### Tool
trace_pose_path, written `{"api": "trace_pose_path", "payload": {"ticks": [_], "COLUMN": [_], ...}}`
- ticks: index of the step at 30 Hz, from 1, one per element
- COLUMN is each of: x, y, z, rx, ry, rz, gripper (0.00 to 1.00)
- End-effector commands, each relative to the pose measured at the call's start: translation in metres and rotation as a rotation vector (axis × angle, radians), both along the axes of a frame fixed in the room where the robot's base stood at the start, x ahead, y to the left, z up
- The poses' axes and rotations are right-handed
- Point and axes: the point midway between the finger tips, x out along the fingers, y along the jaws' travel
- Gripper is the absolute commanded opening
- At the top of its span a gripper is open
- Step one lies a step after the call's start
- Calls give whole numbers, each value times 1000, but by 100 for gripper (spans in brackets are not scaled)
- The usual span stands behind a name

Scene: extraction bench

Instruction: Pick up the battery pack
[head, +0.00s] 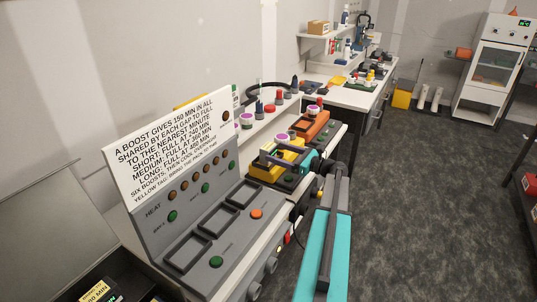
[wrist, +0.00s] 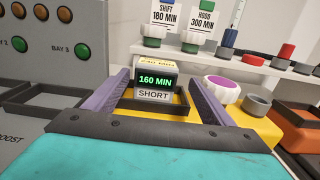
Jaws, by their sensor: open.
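A battery pack (wrist: 157,85) with a green "160 MIN" display, a "SHORT" label and a yellow top sits in a dark-rimmed bay of a yellow unit (wrist: 258,128) in the wrist view. My gripper (wrist: 155,88) is open, with one finger on each side of the pack; whether they touch it is unclear. In the head view my gripper (head: 293,163) is over the yellow unit (head: 262,172), and the pack is hard to make out there. Another display with a yellow tag reading about "80 MIN" (head: 95,290) shows at the lower left, partly cut off.
A grey panel (head: 190,225) with empty square bays, lamps and a sign (head: 170,130) stands to the left. An orange unit (head: 313,126) is beyond the yellow one. A white shelf (wrist: 285,65) with knobs and signs runs behind. Floor (head: 420,190) at right is clear.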

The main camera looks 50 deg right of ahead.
Motion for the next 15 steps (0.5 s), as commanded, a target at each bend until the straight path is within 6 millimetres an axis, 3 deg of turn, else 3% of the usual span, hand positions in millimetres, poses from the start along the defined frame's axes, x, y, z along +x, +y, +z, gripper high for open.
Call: {"api": "trace_pose_path", "payload": {"ticks": [15], "x": [42], "y": [17], "z": [4], "rx": [1], "ry": [1], "rz": [1], "gripper": [77]}}
